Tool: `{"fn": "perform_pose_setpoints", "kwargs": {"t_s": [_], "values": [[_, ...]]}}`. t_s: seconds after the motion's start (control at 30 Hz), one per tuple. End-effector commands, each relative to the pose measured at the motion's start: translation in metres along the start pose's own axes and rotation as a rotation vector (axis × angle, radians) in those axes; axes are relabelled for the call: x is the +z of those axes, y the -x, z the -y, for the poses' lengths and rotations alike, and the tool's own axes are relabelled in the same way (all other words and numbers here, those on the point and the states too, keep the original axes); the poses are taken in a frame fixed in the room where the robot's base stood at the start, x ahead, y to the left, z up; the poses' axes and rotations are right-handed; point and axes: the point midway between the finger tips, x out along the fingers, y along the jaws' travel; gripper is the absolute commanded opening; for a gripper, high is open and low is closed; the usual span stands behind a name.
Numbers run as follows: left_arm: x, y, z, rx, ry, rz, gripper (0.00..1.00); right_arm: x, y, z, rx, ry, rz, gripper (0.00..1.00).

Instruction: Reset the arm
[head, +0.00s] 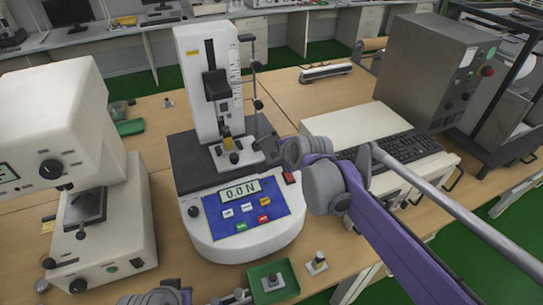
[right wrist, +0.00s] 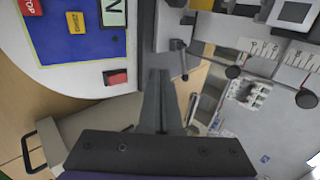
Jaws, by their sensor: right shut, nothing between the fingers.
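The force tester (head: 215,170) stands on the bench with a white column and a dark base. Its display reads 0.0 N. A thin dark lever (head: 256,80) with knobs hangs at the right of the column. My right arm (head: 400,235), purple with grey joints, reaches in from the lower right. Its hand is beside the tester's right side, partly hidden by the wrist. In the right wrist view my right gripper (right wrist: 159,75) is shut and empty, close to the tester's stage and red switch (right wrist: 117,77). Part of my left arm shows at the bottom edge; its gripper does not show.
A white instrument (head: 75,160) stands at the left. A keyboard (head: 388,158) and a beige case (head: 345,125) are right of the tester, under my arm. A grey cabinet (head: 425,65) is behind. A green tray (head: 273,282) with a metal part and a small fixture (head: 317,263) lie in front.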

Motion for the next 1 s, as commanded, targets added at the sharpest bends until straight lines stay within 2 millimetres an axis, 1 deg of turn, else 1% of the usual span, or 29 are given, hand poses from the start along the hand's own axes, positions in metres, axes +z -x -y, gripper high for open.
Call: {"fn": "perform_pose_setpoints", "kwargs": {"t_s": [0.07, 0.23, 0.27, 0.37, 0.47, 0.5, 0.57, 0.6, 0.67, 0.7, 0.8, 0.9, 1.0], "values": [[0.001, 0.000, 0.000, 0.000, 0.000, 0.000, 0.00, 0.000, 0.005, -0.001, 0.000, 0.000, 0.000, 0.00], [0.001, 0.000, 0.000, 0.000, 0.000, 0.000, 0.00, 0.000, 0.009, -0.003, 0.003, 0.011, -0.001, 0.00], [0.000, 0.000, 0.000, 0.000, 0.000, 0.000, 0.00, -0.001, 0.011, -0.005, 0.007, 0.025, -0.003, 0.00], [0.000, 0.000, 0.000, 0.000, 0.000, 0.000, 0.00, -0.004, 0.027, -0.027, 0.034, 0.125, -0.012, 0.00], [0.000, 0.000, 0.000, 0.000, 0.000, 0.000, 0.00, -0.010, 0.054, -0.070, 0.091, 0.318, -0.023, 0.00], [0.000, 0.000, 0.000, 0.000, 0.000, 0.000, 0.00, -0.012, 0.067, -0.092, 0.119, 0.413, -0.024, 0.00], [0.001, 0.000, 0.000, 0.000, 0.000, 0.000, 0.00, -0.015, 0.085, -0.128, 0.166, 0.560, -0.020, 0.00], [0.001, 0.000, 0.000, 0.000, 0.000, 0.000, 0.00, -0.016, 0.096, -0.152, 0.198, 0.659, -0.014, 0.00], [0.001, 0.000, 0.000, 0.000, 0.000, 0.000, 0.00, -0.017, 0.111, -0.187, 0.244, 0.799, 0.001, 0.00], [0.001, 0.000, 0.000, 0.000, 0.000, 0.000, 0.00, -0.017, 0.119, -0.209, 0.273, 0.887, 0.013, 0.00], [0.001, 0.000, 0.000, 0.000, 0.000, 0.000, 0.00, -0.017, 0.135, -0.258, 0.335, 1.070, 0.049, 0.00], [0.000, 0.000, 0.000, 0.000, 0.000, 0.000, 0.00, -0.016, 0.144, -0.291, 0.376, 1.199, 0.082, 0.00], [0.000, 0.000, 0.000, 0.000, 0.000, 0.000, 0.00, -0.015, 0.148, -0.309, 0.399, 1.271, 0.102, 0.00]]}}
